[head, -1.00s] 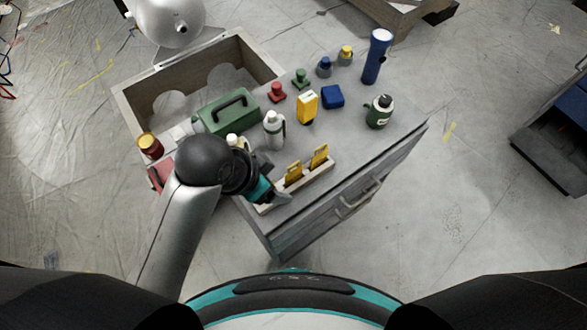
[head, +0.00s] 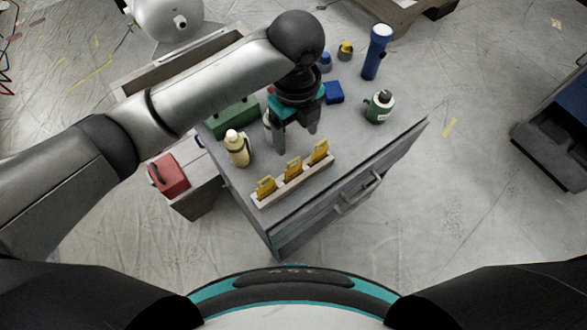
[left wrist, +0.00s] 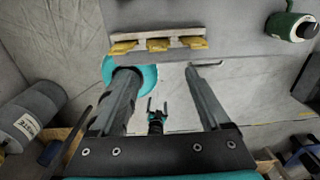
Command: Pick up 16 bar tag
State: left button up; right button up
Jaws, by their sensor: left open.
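Three yellow tags stand in a row in a pale slotted rack (head: 283,188) near the cabinet's front edge: a left tag (head: 265,186), a middle tag (head: 293,169) and a right tag (head: 319,152). Any lettering on them is too small to read, so I cannot tell which is the 16 bar one. In the left wrist view the same rack (left wrist: 158,36) shows beyond the fingertips. My left gripper (head: 297,139) is open and empty. It points down over the cabinet top, behind the rack in the head view, apart from the tags. I cannot make out my right gripper.
A cream bottle (head: 237,148) stands left of the rack, and a green bottle (head: 379,107) stands to the right. A blue flashlight (head: 376,53) and a blue block (head: 333,93) are farther back. My arm covers part of the green case (head: 233,119). A red box (head: 169,175) sits at left.

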aim_at(294, 165)
pick_arm(q)
jog(key=shift+w+a+f+b, duration=0.15)
jog(key=shift+f+b, duration=0.9)
jog(key=shift+f, duration=2.75)
jog(key=shift+w+a+f+b, duration=0.1)
jog(key=shift+f+b, duration=0.9)
jog(key=shift+f, duration=2.8)
jog(key=c, duration=1.1)
